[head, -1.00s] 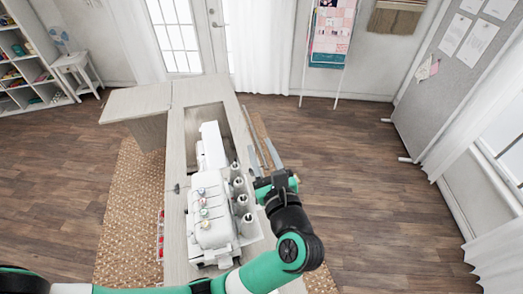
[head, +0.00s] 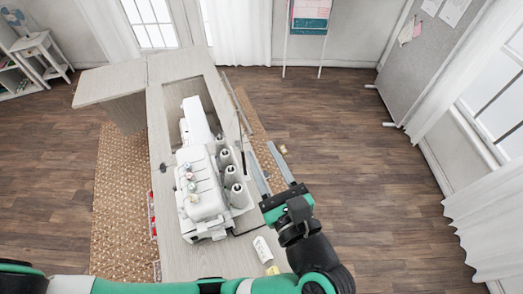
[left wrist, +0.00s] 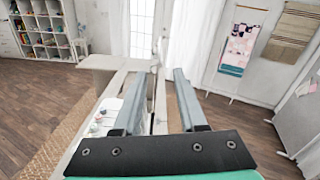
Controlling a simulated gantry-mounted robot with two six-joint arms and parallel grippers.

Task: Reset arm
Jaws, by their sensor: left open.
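My left gripper (head: 262,148) is open and empty, its two long grey fingers apart and pointing away toward the far side of the room. It is right of the white serger (head: 204,190) and past the cabinet's right edge in the head view. In the left wrist view the fingers (left wrist: 152,72) are spread, with nothing between them. The serger stands on the pale wooden cabinet (head: 172,85), with cones of thread on its right side. My right gripper is not in view.
A second white machine (head: 195,120) sits in the cabinet's recess. A small white item with a yellow end (head: 262,248) lies on the cabinet near my forearm. A small tan object (head: 283,149) is right of the fingers. Open wooden floor (head: 370,180) lies to the right.

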